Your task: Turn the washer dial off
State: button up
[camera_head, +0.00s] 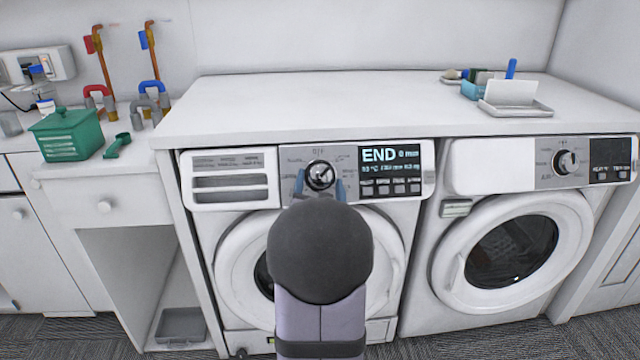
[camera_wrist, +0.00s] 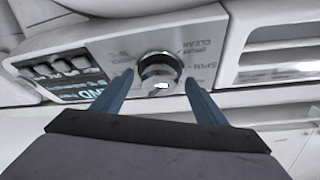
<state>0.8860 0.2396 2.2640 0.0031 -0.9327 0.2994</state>
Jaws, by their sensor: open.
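The washer (camera_head: 225,245) is the left of two white front-loading machines under the counter. Its dial (camera_head: 320,175) is a round dark and silver knob on a grey panel, left of a display reading "END". The dial also shows in the wrist view (camera_wrist: 160,72). My gripper (camera_head: 320,183) is in front of the dial, with one blue finger on each side of it. In the wrist view my gripper (camera_wrist: 158,85) is open, and gaps show between the fingers and the knob. My arm hides part of the washer door and the panel's lower edge.
The second machine (camera_head: 500,250) on the right has its own dial (camera_head: 565,161). The counter (camera_head: 350,100) above is mostly clear, with a white tray (camera_head: 515,108) at right. A green box (camera_head: 66,135) and green scoop (camera_head: 117,146) sit at left. A grey bin (camera_head: 181,325) is below.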

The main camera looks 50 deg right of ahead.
jog(key=c, duration=1)
jog(key=shift+c, duration=0.2)
jog(key=shift+f+n, duration=0.1)
jog(key=shift+n, duration=0.3)
jog(key=shift+s+d+n+t+y+b, duration=0.15)
jog(key=shift+n+t+y+b, duration=0.15)
jog(key=shift+n+t+b, duration=0.3)
jog(key=n+y+b, duration=0.1)
jog(key=n, duration=0.2)
jog(key=shift+s+d+t, duration=0.15)
jog(key=shift+t, duration=0.25)
jog(key=n+y, duration=0.1)
jog(key=n, duration=0.2)
jog(key=n+t+y+p, duration=0.1)
jog(key=n+y, duration=0.1)
jog(key=n, duration=0.1)
jog(key=shift+s+d+r+n+t, duration=0.15)
jog(key=shift+d+r+n+t, duration=0.05)
jog(key=shift+n+t, duration=0.1)
jog(key=o, duration=1)
